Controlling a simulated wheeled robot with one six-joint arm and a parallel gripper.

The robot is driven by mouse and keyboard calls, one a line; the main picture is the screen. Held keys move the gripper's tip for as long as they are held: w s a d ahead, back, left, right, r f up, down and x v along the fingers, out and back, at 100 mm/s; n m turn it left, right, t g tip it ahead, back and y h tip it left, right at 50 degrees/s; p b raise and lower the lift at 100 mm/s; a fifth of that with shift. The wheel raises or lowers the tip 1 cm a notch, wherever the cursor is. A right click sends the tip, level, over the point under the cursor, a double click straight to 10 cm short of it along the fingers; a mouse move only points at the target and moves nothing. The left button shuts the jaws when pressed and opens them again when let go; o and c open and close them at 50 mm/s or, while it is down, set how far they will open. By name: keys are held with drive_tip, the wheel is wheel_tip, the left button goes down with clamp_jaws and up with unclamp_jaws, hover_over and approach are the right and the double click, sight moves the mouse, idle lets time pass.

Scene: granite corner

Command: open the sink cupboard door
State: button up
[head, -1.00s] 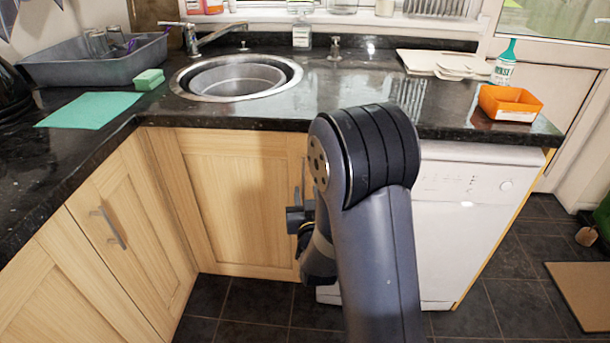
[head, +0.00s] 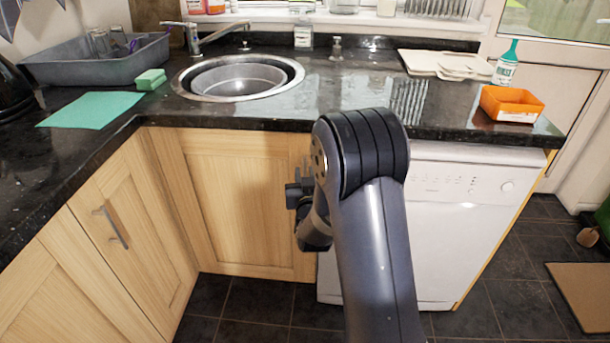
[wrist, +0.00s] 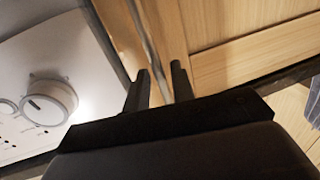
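The sink cupboard door (head: 235,200) is a light wooden panel door under the round sink, and it looks shut. Its thin metal bar handle (wrist: 150,40) shows in the wrist view, running down toward the gap between my fingertips. In the head view my arm mostly hides the handle. My gripper (wrist: 160,85) is open, its two dark fingers apart with the bar's lower part between them in the picture. I cannot tell whether either finger touches it. In the head view, part of my gripper (head: 297,194) shows at the door's right edge.
A white dishwasher (head: 455,220) stands right of the door; its round dial (wrist: 50,100) is close in the wrist view. Another wooden cupboard (head: 125,235) with a bar handle adjoins at the left. The dark worktop (head: 350,85) overhangs. Tiled floor (head: 245,305) is clear in front.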

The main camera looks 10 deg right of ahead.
clamp_jaws()
drive_tip(key=shift+s, duration=0.15)
